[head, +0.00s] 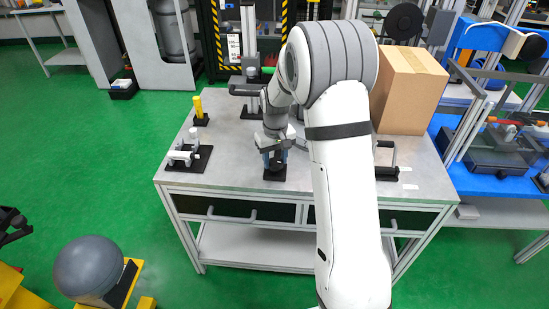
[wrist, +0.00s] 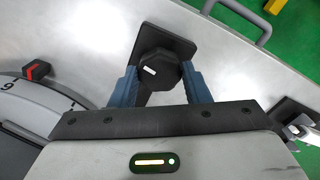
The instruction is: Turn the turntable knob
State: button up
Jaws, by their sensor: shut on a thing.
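The black, many-sided knob (wrist: 163,72) with a small white mark sits on a black plate in the wrist view. My gripper (wrist: 162,80) has one blue finger on each side of the knob and is shut on it. In the head view my gripper (head: 275,158) points down at the black base plate (head: 275,174) near the front edge of the table; the knob is mostly hidden there by the fingers. A grey round disc (wrist: 62,98) with a number 9 on its rim shows at the left of the wrist view, partly cut off.
A red-marked black pointer (wrist: 37,70) stands beside the disc. On the grey table (head: 235,172) are a yellow post (head: 198,107), a white-handled fixture (head: 187,156) and a black handle (head: 386,157). A cardboard box (head: 408,90) stands at the right. My arm hides the table's middle.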

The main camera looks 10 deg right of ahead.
aim_at(275, 161)
jog(key=shift+m, duration=3)
jog(key=o, duration=1)
jog(key=shift+c, duration=0.2)
jog(key=shift+r, duration=0.1)
jog(key=shift+r+p, duration=0.3)
jog(key=shift+r, duration=3.5)
